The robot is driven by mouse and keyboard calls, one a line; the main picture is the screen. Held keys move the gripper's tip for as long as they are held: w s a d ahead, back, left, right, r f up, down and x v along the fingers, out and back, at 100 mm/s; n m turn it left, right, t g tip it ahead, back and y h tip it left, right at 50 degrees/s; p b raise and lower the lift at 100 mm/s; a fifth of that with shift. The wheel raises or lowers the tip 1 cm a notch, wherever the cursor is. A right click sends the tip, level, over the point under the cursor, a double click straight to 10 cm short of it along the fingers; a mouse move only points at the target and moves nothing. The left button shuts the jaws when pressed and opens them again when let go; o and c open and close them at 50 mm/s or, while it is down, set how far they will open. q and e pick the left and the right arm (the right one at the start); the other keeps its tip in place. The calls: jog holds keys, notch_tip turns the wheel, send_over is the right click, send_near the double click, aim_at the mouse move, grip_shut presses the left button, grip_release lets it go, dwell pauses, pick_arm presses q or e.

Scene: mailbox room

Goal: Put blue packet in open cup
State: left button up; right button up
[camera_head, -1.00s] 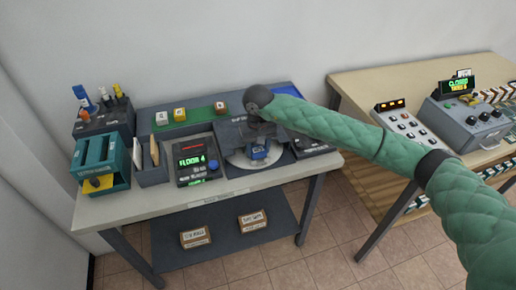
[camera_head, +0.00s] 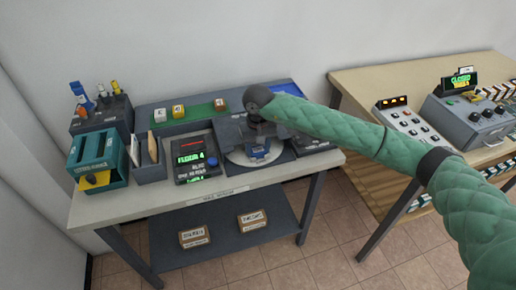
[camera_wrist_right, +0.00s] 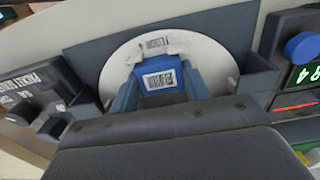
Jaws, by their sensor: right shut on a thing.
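A small blue packet (camera_wrist_right: 162,76) with a white barcode label is between the two fingers of my right gripper (camera_wrist_right: 160,88), which is shut on it. It also shows low at the round pale plate (camera_head: 238,157) in the head view, under my right gripper (camera_head: 258,148). In the right wrist view the pale plate (camera_wrist_right: 112,72) spreads around and behind the packet. Whether the packet touches the plate I cannot tell. I cannot make out a clear open cup; my wrist and fingers hide part of the plate. My left gripper is not in view.
Further left are a teal sorter (camera_head: 97,160) and a dark stand (camera_head: 100,113). A second table (camera_head: 365,85) is at the right.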

jog(key=shift+b, duration=0.3)
jog(key=o, duration=1.3)
jog(key=shift+r, duration=0.1)
jog(key=shift+r, duration=2.9)
